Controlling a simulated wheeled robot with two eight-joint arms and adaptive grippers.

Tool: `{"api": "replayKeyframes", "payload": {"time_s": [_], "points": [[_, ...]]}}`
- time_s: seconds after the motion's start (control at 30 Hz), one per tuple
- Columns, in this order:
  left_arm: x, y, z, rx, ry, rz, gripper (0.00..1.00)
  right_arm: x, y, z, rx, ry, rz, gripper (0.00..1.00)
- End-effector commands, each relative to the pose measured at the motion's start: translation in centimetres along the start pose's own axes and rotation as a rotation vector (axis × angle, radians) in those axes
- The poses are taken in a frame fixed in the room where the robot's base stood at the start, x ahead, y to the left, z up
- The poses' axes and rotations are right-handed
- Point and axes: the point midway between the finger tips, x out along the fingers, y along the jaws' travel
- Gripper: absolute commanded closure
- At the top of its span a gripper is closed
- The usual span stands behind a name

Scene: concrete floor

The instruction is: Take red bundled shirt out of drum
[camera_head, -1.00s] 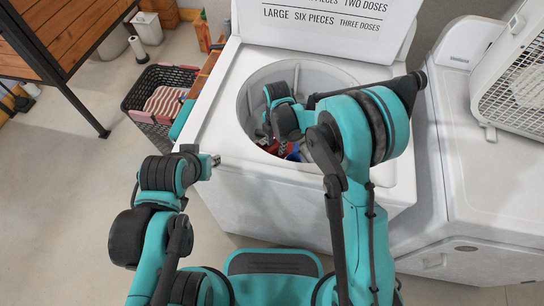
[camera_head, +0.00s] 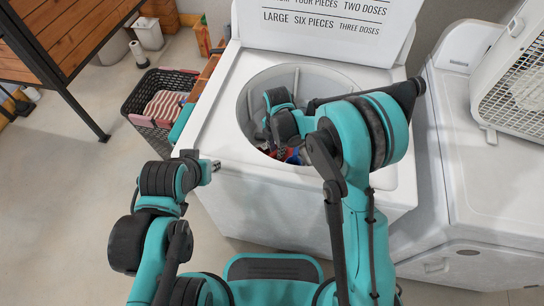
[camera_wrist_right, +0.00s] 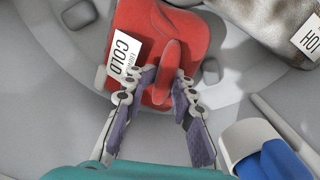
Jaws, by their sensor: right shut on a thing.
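The red bundled shirt (camera_wrist_right: 188,40) lies low in the drum, with a white "COLD" tag on its left side in the right wrist view. My right gripper (camera_wrist_right: 165,80) is shut on a raised fold of it, with one finger on each side. In the head view my right arm reaches into the open drum (camera_head: 312,82) of the white washer, and its wrist hides most of the gripper and shirt. My left gripper (camera_head: 207,169) is outside the washer, by its left front edge. Its fingers are not clear.
In the drum, a grey-beige bundle (camera_wrist_right: 262,18) with a "HOT" tag and a white-and-blue bundle (camera_wrist_right: 265,150) lie close by. The raised lid (camera_head: 330,35) stands behind. A laundry basket (camera_head: 150,125) is left, and a second white machine (camera_head: 480,190) right.

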Motion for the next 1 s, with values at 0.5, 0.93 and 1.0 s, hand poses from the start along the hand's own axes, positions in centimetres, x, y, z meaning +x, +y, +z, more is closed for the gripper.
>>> {"api": "replayKeyframes", "payload": {"time_s": [0.5, 0.93, 1.0], "points": [[-0.7, 0.0, -0.5, 0.000, 0.000, 0.000, 0.68, -1.4, 0.1, 0.1, 0.000, -0.002, 0.003, 1.00], [-1.4, 0.0, -1.0, 0.000, 0.000, 0.000, 0.68, -2.8, 0.1, 0.1, 0.000, -0.002, 0.002, 1.00], [-1.5, 0.0, -1.1, 0.000, 0.000, 0.000, 0.68, -3.0, 0.1, 0.1, 0.000, -0.002, 0.002, 1.00]]}}
